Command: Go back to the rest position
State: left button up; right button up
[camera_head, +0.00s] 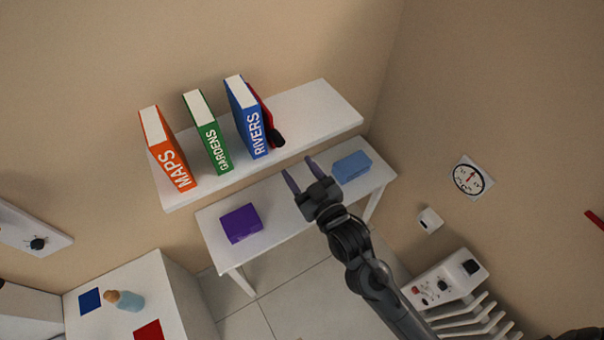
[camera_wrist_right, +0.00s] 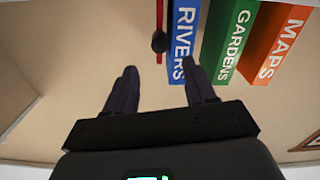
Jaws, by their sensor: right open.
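My right gripper (camera_head: 298,174) is open, with nothing between its fingers. In the head view it is in front of the wall shelf (camera_head: 318,105), above the white table (camera_head: 273,205). In the right wrist view its two dark fingers (camera_wrist_right: 160,90) point toward the shelf, apart from the books. On the shelf stand an orange MAPS book (camera_head: 166,150), a green GARDENS book (camera_head: 208,133) and a blue RIVERS book (camera_head: 246,118). A red item with a black end (camera_head: 276,137) is beside the RIVERS book, partly hidden. My left gripper is not in view.
A purple box (camera_head: 241,223) and a blue box (camera_head: 351,166) are on the white table. A white cabinet (camera_head: 185,290) at lower left carries a bottle (camera_head: 127,300) and coloured squares. A round gauge (camera_head: 468,178) and a white radiator (camera_head: 475,320) are at right.

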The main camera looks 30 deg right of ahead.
jog(key=shift+s, duration=0.2)
dwell(0.3)
jog(key=s+d+f+g, duration=0.1)
jog(key=s+f+g, duration=0.65)
jog(key=s, duration=0.45)
jog(key=s+d+f+g, duration=0.2)
jog(key=s+f+g, duration=0.6)
jog(key=s, duration=0.4)
notch_tip(320, 180, up, 12)
jog(key=t+p, duration=0.1)
jog(key=p, duration=1.2)
jog(key=shift+w+a+r+m, duration=0.15)
jog(key=shift+a+m, duration=0.15)
jog(key=shift+m, duration=0.1)
